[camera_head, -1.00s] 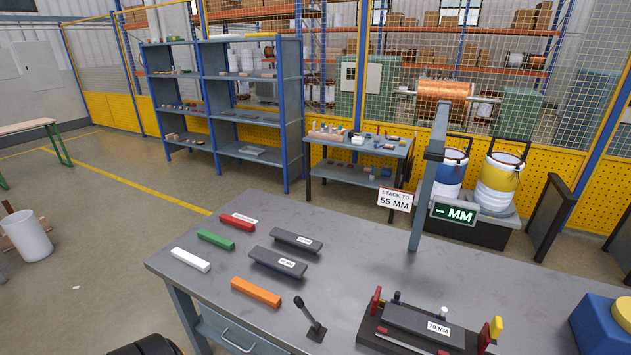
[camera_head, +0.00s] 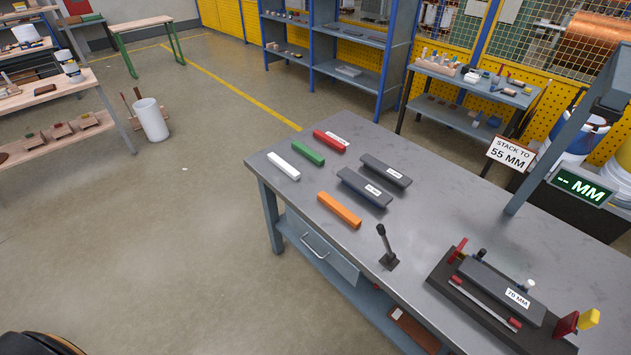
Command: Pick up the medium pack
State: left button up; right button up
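Two dark grey packs with white labels lie side by side on the grey workbench (camera_head: 450,212): a nearer pack (camera_head: 354,187) and a farther pack (camera_head: 380,168). Their labels are too small to read surely, so I cannot tell which is the medium pack. A third dark grey pack (camera_head: 482,284), labelled 70 MM, rests in a black fixture (camera_head: 442,275) with red and yellow end pieces at the bench's right. Neither of my grippers is in view.
A red bar (camera_head: 326,141), green bar (camera_head: 308,153), white bar (camera_head: 283,166) and orange bar (camera_head: 339,210) lie around the two packs. A black lever (camera_head: 386,250) stands near the front edge. A sign (camera_head: 509,153) reads STACK TO 55 MM; the display (camera_head: 580,187) shows dashes and MM.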

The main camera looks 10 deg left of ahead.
aim_at(377, 196)
jog(key=z, duration=1.3)
jog(key=u, duration=1.3)
jog(key=i+j+z, duration=0.15)
jog(key=z, duration=0.3)
jog(key=j+z, duration=0.4)
jog(key=i+j+z, duration=0.1)
jog(key=z, duration=0.35)
jog(key=j+z, duration=0.2)
jog(key=j, duration=1)
jog(key=j+z, duration=0.15)
jog(key=j, duration=1.1)
